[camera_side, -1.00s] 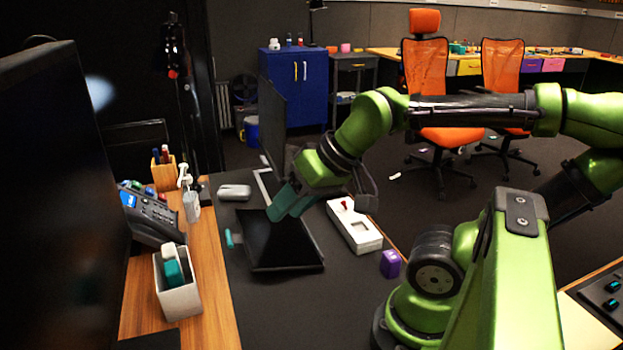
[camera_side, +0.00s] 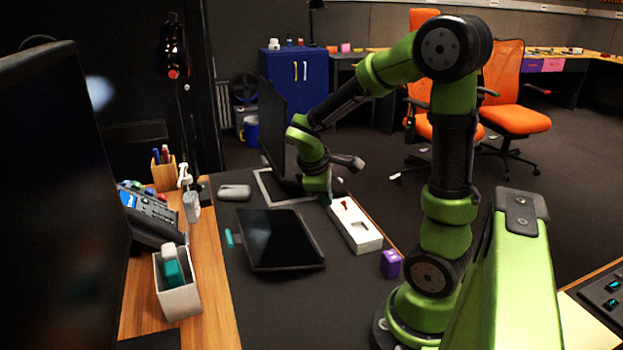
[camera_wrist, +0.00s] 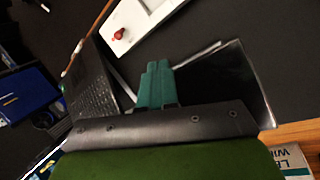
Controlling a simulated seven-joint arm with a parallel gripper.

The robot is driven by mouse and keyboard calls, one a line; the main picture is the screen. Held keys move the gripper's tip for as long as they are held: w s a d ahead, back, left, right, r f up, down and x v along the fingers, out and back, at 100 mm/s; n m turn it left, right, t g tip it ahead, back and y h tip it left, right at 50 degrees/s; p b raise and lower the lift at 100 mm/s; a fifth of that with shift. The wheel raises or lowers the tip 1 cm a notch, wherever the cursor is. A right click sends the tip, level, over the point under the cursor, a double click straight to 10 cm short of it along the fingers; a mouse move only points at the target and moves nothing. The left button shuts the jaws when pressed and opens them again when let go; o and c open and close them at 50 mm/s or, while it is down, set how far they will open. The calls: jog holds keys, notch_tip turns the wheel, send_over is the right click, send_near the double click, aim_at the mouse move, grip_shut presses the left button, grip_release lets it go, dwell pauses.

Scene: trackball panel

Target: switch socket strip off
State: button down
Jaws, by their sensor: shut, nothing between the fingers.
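A white box (camera_side: 354,225) with a red knob (camera_side: 344,204) and a recess lies on the dark mat, right of the middle. It also shows at the top of the wrist view (camera_wrist: 135,22), with the red knob (camera_wrist: 119,34). I cannot tell for sure that it is the socket strip; no row of sockets is clear. My gripper (camera_side: 329,196) points down near the box's far end, partly hidden by the wrist. Its teal fingers (camera_wrist: 157,68) are together and empty in the wrist view. I cannot tell whether they touch anything.
A dark screen (camera_side: 272,125) stands behind my gripper. A grey mouse (camera_side: 235,192), a phone (camera_side: 152,215) and a pale bin (camera_side: 178,290) are to the left. A purple block (camera_side: 390,263) sits near the box's near end.

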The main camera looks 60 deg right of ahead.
jog(key=shift+d+r+n, duration=0.35)
jog(key=shift+d+n, duration=0.05)
jog(key=shift+n, duration=0.4)
send_near(340, 216)
jog(key=f, duration=0.5)
jog(key=shift+s+a, duration=0.25)
jog(key=shift+a, duration=0.05)
jog(key=shift+d, duration=1.25)
jog(key=shift+w+d+r, duration=0.1)
jog(key=shift+d+r, duration=0.1)
jog(key=shift+d, duration=0.6)
